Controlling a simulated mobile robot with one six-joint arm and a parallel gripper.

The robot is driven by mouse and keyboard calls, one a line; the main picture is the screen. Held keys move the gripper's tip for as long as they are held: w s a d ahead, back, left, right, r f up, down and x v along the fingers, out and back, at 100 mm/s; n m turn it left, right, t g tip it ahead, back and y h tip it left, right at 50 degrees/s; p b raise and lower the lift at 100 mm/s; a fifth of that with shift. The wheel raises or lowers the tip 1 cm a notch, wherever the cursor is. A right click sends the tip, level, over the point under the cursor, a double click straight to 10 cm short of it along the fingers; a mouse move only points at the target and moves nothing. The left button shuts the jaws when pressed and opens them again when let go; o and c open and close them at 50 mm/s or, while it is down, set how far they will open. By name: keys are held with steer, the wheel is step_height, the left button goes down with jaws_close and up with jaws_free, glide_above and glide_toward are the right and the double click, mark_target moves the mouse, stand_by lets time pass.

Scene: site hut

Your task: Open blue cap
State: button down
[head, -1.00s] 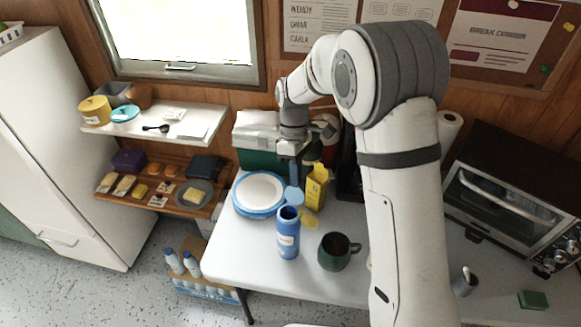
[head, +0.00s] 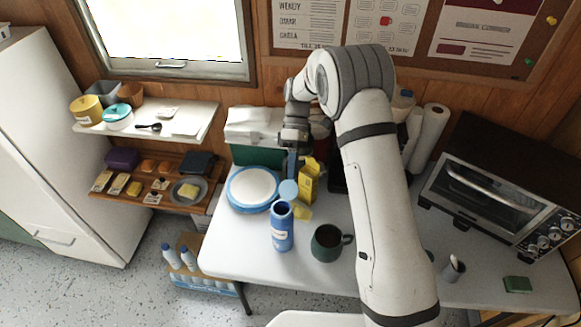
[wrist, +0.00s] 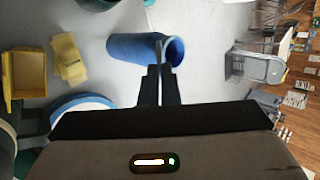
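The blue bottle (head: 282,232) stands upright on the white table, its dark round mouth uncovered. The blue cap (head: 288,190) is a lighter blue disc, tilted up on edge behind the mouth. My gripper (head: 290,172) reaches down to the cap from behind the bottle. In the wrist view the bottle (wrist: 132,47) lies across the top centre, with its open mouth facing right. There the cap shows edge-on as a thin strip (wrist: 160,58) between the two close, dark fingertips of my gripper (wrist: 160,80). The fingers appear shut on it; the exact contact is partly hidden.
A dark green mug (head: 326,244) stands right of the bottle. A yellow carton (head: 309,182) is behind it, with a yellow item (head: 302,213) lying in front. Blue-rimmed plates (head: 232,196) are to the left. The table front (head: 240,262) is clear.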

steer(key=c, duration=1.6)
jaws_free()
steer(key=shift+c, duration=0.2)
steer(key=shift+w, duration=0.1)
steer(key=b+v, duration=0.1)
steer(key=v, duration=0.6)
steer(key=shift+w+r+b, duration=0.15)
steer(key=shift+r+b, duration=0.15)
steer(key=shift+b, duration=0.1)
steer(key=shift+d, duration=0.1)
